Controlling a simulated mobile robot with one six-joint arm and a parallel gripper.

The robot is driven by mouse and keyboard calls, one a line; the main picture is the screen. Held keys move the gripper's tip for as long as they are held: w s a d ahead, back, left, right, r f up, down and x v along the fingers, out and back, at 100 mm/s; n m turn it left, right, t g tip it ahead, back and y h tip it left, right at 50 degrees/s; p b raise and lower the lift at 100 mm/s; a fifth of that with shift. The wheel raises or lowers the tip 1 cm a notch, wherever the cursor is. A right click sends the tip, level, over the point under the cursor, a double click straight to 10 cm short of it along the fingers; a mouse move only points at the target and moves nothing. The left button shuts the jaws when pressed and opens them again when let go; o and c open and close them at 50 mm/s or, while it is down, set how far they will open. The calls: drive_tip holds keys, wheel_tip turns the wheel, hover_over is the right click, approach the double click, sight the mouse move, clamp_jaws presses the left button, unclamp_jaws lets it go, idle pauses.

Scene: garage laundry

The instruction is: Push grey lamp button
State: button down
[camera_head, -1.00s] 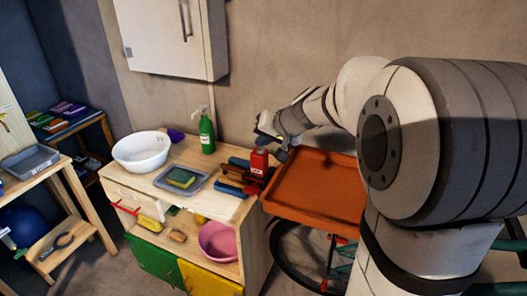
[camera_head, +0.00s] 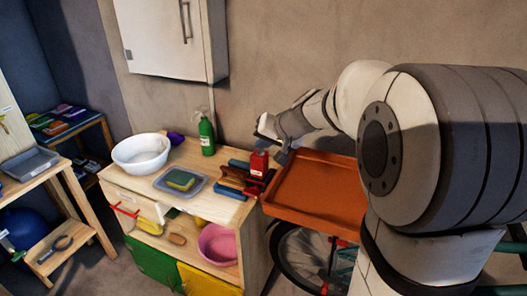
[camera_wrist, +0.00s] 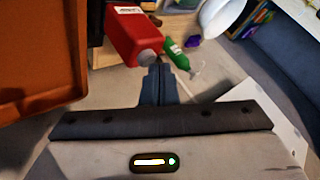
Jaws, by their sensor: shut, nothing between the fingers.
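I cannot make out a grey lamp or its button in either view. A small grey patch (camera_head: 128,53) shows on the left side of the white wall cabinet (camera_head: 165,35), but I cannot tell what it is. My gripper (camera_head: 264,132) is near the wall, above and behind the red bottle (camera_head: 259,164). In the wrist view my gripper (camera_wrist: 160,72) is shut and empty. There the red bottle (camera_wrist: 130,35) appears just beyond and left of the fingertips, with no clear contact.
An orange tray (camera_head: 310,200) lies right of the wooden workbench (camera_head: 215,205). A green spray bottle (camera_head: 207,134), white basin (camera_head: 141,153) and grey tray with a sponge (camera_head: 163,184) stand on the bench. Bare wall (camera_head: 290,50) lies above my gripper.

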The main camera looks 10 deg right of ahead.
drive_tip(key=shift+f, duration=0.15)
idle(0.4)
drive_tip(key=shift+r, duration=0.9)
drive_tip(key=shift+p, duration=0.3)
wheel_tip(320, 180, up, 6)
drive_tip(key=p, duration=0.4)
